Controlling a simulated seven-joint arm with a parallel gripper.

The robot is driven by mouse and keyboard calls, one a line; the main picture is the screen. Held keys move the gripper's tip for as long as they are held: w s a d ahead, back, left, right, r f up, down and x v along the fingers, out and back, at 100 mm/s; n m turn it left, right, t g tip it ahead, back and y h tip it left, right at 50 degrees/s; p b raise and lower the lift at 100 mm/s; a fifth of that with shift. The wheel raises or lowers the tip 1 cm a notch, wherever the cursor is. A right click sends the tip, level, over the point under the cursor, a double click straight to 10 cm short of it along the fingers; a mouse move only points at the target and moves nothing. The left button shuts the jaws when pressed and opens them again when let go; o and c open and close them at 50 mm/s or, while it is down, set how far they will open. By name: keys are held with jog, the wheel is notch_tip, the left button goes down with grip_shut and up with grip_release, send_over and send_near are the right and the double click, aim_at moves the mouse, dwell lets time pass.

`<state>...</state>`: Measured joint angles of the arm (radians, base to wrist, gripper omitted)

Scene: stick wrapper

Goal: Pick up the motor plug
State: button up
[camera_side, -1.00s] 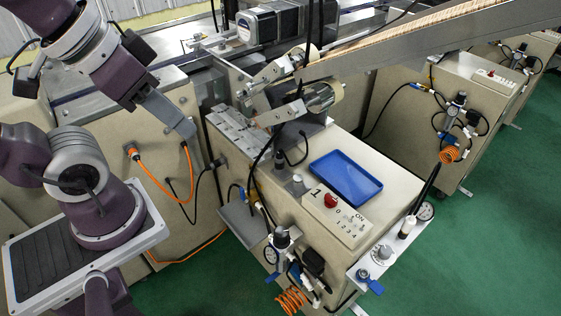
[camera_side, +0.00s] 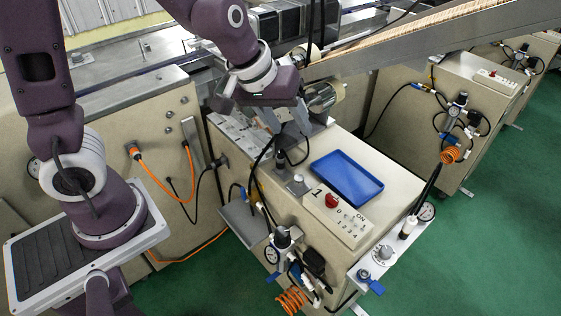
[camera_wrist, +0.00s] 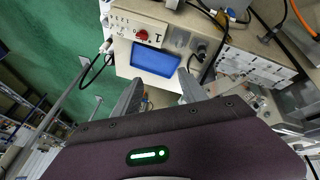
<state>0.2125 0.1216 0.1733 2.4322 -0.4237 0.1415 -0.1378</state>
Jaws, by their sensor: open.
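A dark upright plug with a black cable, which looks like the motor plug (camera_side: 281,158), stands on the top of the beige cabinet near its left edge, left of the blue tray. In the wrist view what looks like the same plug (camera_wrist: 202,47) is above and right of the fingers. My gripper (camera_side: 285,119) is above the cabinet top, behind and above the plug in the side view. Its two fingers are apart with nothing between them, as the wrist view (camera_wrist: 159,77) also shows. The plug is not touched.
The blue tray (camera_side: 346,177) lies on the cabinet top beside the control panel with a red knob (camera_side: 332,200). Metal rollers (camera_side: 322,96) and hanging black cables are close to my gripper. A sloping chute (camera_side: 430,42) runs behind.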

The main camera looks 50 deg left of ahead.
jog(key=w+a+f+n+y, duration=0.2)
jog(key=w+f, duration=0.1)
jog(key=f, duration=0.4)
jog(key=n+y, duration=0.1)
jog(key=y, duration=0.3)
send_over(280, 158)
jog(key=s+d, duration=0.2)
jog(key=shift+g, duration=0.3)
notch_tip(280, 158, down, 9)
jog(key=shift+h, duration=0.3)
jog(key=x, duration=0.6)
jog(key=shift+s+d+f, duration=0.1)
jog(key=shift+f, duration=0.2)
grip_shut()
